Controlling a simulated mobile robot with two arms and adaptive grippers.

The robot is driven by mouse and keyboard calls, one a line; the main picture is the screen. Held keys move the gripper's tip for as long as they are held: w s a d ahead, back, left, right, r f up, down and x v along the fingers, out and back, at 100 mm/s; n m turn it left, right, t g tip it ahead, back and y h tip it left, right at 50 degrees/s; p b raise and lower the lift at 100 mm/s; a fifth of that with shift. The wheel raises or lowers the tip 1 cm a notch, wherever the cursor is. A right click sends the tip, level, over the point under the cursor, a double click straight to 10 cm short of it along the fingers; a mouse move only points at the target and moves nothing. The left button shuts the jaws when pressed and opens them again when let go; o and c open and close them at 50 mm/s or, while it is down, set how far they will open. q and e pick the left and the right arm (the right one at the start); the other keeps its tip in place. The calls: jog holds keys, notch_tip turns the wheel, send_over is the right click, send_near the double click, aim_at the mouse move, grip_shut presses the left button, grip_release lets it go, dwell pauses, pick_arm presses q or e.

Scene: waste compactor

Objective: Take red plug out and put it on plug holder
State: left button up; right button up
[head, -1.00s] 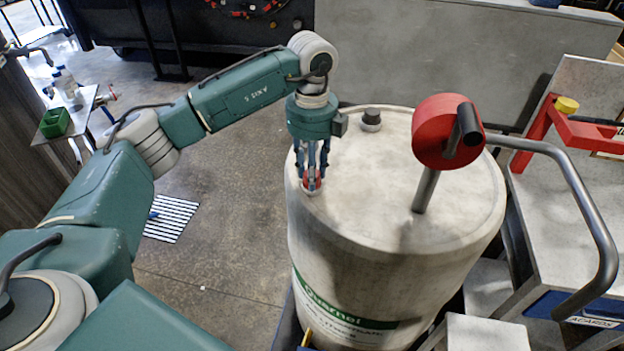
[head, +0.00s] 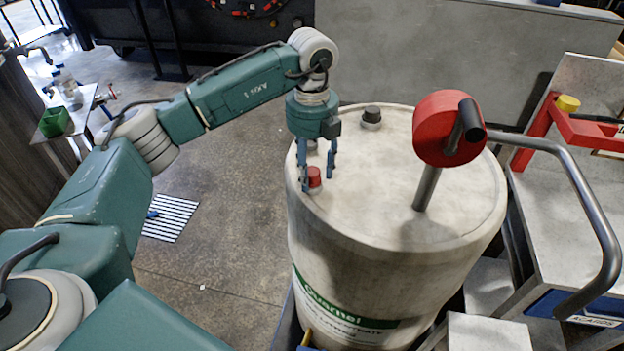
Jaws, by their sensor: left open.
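The red plug (head: 314,177) sits upright on top of the pale drum (head: 380,225), near the left edge of its lid. My left gripper (head: 320,180) points down over the plug with its fingers spread open around it. I cannot tell whether a finger touches the plug. My right gripper is not in view. A red bracket (head: 583,136) with a yellow knob stands on the grey bench at the right; I cannot tell whether it is the plug holder.
A dark cap (head: 371,117) stands at the back of the lid. A red wheel with a bent grey handle (head: 442,128) rises over the lid's right side. A small table with a green bin (head: 55,122) stands at the far left.

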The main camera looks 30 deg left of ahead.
pick_arm(q)
jog(key=m, duration=0.3)
jog(key=shift+m, duration=0.4)
jog(key=m+b, duration=0.1)
jog(key=m, duration=0.3)
jog(key=shift+m, duration=0.4)
jog(key=m, duration=0.4)
jog(key=shift+b, duration=0.3)
jog(key=m, duration=0.3)
grip_shut()
jog(key=n, duration=0.4)
jog(key=shift+n, duration=0.4)
jog(key=shift+r+n+p, duration=0.1)
jog(key=shift+n+p, duration=0.2)
jog(key=shift+n, duration=1)
